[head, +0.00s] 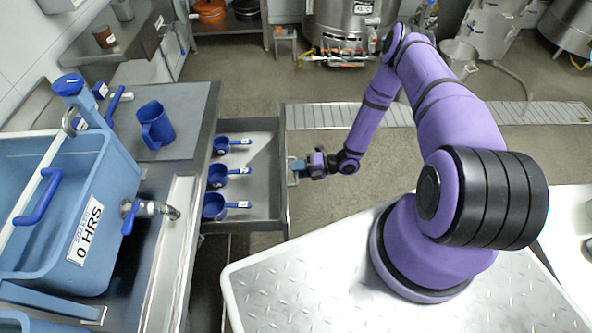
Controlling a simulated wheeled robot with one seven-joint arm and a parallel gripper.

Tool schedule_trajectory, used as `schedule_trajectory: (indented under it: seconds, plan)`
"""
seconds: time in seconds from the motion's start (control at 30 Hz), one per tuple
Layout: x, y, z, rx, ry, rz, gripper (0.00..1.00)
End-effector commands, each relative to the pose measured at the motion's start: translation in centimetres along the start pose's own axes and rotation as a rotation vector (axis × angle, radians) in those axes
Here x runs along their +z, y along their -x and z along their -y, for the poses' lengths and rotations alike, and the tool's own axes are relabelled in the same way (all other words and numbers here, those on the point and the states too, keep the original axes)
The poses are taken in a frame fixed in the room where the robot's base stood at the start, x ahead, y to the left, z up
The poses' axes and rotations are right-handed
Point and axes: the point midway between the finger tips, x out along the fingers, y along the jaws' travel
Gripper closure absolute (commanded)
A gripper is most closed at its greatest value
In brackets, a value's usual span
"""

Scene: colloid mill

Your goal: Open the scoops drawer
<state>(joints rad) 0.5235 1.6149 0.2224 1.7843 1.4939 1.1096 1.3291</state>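The scoops drawer (262,190) is pulled out from under the steel counter at left centre. Several blue scoops lie in it: one at the back (222,145), one in the middle (220,174) and one at the front (216,205), each with a small label on its handle. The drawer's front panel (283,205) faces right, towards my gripper (298,168). My gripper is at the drawer handle (291,181), just outside the panel. The fingers are small here and partly overlap the handle, so whether they grip it cannot be told.
The counter holds a blue jug (156,125) and a large blue tub (75,205) with a tap (150,208). My base top lies below and right of the drawer. Open floor (320,205) lies right of the drawer, with a floor grate (400,115) beyond.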

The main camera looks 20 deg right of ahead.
Motion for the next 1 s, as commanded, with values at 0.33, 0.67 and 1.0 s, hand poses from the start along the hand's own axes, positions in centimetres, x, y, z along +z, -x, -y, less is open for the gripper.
schedule_trajectory:
  seconds: [0.33,0.67,1.0]
  plan:
    - [0.1,6.4,0.0,-0.002,-0.001,0.003,0.64]
    - [0.0,9.8,0.0,-0.001,0.0,0.0,0.64]
    - [0.0,9.9,0.0,-0.001,0.0,0.0,0.64]
